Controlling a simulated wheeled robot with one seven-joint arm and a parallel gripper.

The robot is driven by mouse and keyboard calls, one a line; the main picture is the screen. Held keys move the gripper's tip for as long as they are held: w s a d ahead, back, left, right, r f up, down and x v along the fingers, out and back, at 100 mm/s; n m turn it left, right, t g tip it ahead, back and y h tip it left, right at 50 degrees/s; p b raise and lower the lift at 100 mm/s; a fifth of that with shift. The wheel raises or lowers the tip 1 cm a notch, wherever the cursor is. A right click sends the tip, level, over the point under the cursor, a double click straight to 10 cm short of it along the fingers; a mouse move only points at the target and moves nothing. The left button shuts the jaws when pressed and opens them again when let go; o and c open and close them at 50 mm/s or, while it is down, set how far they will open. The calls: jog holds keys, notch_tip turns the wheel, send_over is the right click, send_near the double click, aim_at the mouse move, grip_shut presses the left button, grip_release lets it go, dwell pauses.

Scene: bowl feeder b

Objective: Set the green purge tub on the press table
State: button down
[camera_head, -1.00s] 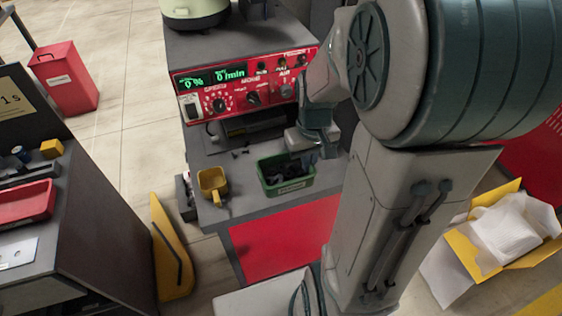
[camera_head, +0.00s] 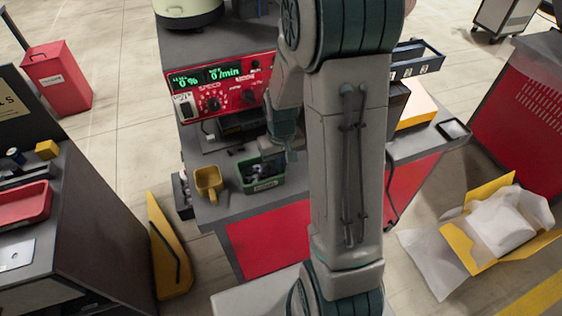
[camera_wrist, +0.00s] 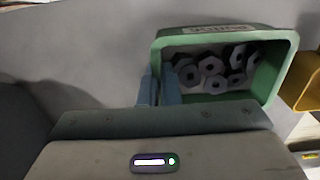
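The green purge tub (camera_head: 262,185) is an open box with a pale label on its front. It is at the front left of the grey press table (camera_head: 221,211), just right of a yellow scoop. In the wrist view the tub (camera_wrist: 276,38) holds several grey hex nuts. My gripper (camera_wrist: 159,76) has one finger outside and one inside the tub's wall, close together and shut on it. In the head view my gripper (camera_head: 272,153) is above the tub's back right, partly hidden by my arm. I cannot tell if the tub's bottom touches the table.
A yellow scoop (camera_head: 208,180) stands close left of the tub. A machine with a red control panel (camera_head: 225,88) is behind. A yellow wedge-shaped piece (camera_head: 170,250) stands on the floor left. An opened yellow box (camera_head: 470,250) with white packing lies right.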

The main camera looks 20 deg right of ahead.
jog(key=shift+f, duration=0.1)
jog(key=shift+f, duration=0.15)
jog(key=c, duration=1.6)
grip_release()
jog(key=shift+c, duration=0.2)
jog(key=shift+r, duration=0.2)
notch_tip(320, 180, up, 12)
jog(key=s+a+r+t, duration=0.1)
jog(key=s+a+r, duration=0.1)
jog(key=s, duration=0.5)
jog(key=s+a+r+t, duration=0.2)
jog(key=s+r, duration=0.2)
jog(key=s, duration=0.3)
jog(key=shift+a+r, duration=0.2)
jog(key=shift+r, duration=0.1)
